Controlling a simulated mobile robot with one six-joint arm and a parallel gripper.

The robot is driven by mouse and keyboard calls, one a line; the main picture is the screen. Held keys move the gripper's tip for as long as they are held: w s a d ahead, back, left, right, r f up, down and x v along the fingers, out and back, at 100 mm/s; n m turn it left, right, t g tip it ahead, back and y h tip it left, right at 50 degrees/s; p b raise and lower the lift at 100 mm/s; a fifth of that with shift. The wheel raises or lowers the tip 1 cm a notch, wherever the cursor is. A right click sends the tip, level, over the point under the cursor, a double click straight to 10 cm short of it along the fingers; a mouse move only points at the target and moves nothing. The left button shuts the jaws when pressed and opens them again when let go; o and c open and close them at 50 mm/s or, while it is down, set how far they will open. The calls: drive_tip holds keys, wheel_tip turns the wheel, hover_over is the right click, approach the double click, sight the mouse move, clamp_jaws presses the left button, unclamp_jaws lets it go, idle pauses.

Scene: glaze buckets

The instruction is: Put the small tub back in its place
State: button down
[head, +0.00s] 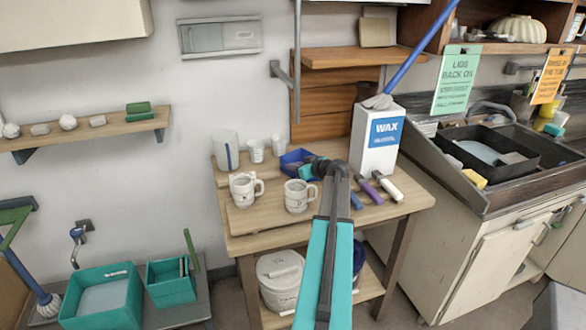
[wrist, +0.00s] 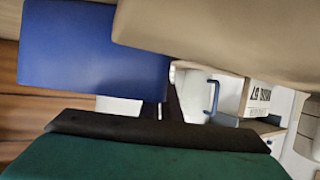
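A small blue tub (head: 291,161) sits on the wooden table, behind two white mugs. I take it for the small tub. My gripper (head: 310,169) is at its right side, low over the table. The head view does not show whether they touch. In the wrist view a blue surface (wrist: 95,55), likely the tub, fills the upper left close to the camera. A dark bar and a dark green part of my gripper cross the bottom. A large beige surface covers the upper right; I cannot tell what it is. The finger opening is hidden.
White mugs (head: 243,190) and (head: 297,196) stand at the table's (head: 262,241) front. Tools with purple (head: 369,191) and white (head: 387,186) handles lie right, by the WAX box (head: 374,142). A lidded white bucket (head: 279,284) is below. Teal bins (head: 101,310) stand lower left.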

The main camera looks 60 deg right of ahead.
drive_tip(key=shift+f+b, duration=0.3)
drive_tip(key=shift+b, duration=0.05)
drive_tip(key=c, duration=2)
unclamp_jaws()
drive_tip(key=shift+a+f, duration=0.1)
drive_tip(key=shift+a, duration=0.05)
drive_tip(key=shift+r+p, duration=0.2)
drive_tip(key=shift+p, duration=0.25)
drive_tip(key=shift+r, duration=0.15)
drive_tip(key=b+v, duration=0.2)
drive_tip(key=v, duration=0.9)
drive_tip(key=shift+r, duration=0.15)
drive_tip(key=shift+s+r, duration=0.25)
drive_tip(key=shift+s, duration=0.2)
drive_tip(key=shift+o, duration=0.4)
